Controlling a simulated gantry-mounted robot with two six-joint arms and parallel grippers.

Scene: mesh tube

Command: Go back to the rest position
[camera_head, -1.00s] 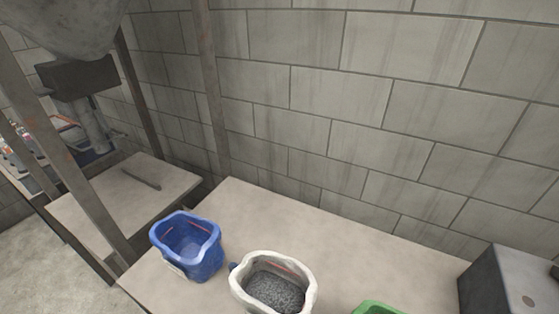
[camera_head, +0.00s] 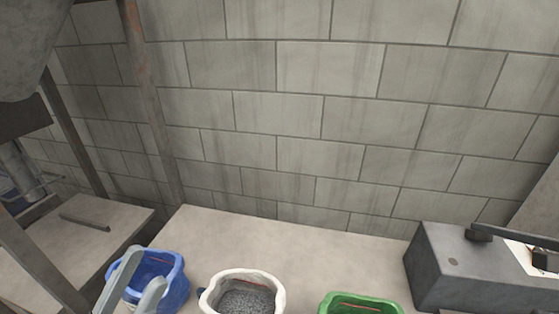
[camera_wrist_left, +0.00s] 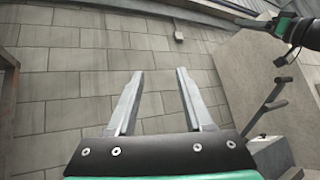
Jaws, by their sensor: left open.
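My left gripper (camera_head: 137,285) comes into the bottom left of the head view, its two grey fingers in front of the blue bucket. In the left wrist view its fingers (camera_wrist_left: 158,75) stand wide apart with nothing between them. The blue bucket (camera_head: 174,289) stands on the table (camera_head: 285,250), partly covered by the fingers. My right gripper is not in the head view. A dark arm part with a green band (camera_wrist_left: 285,28) shows at the upper right of the left wrist view; I cannot make out its jaws.
A white bucket (camera_head: 279,280) of grey granules and a green bucket (camera_head: 335,300) stand along the table's front. A grey metal box (camera_head: 440,265) is at the right. A side table (camera_head: 85,240) holds a dark bar (camera_head: 84,222). A block wall (camera_head: 300,120) closes the back.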

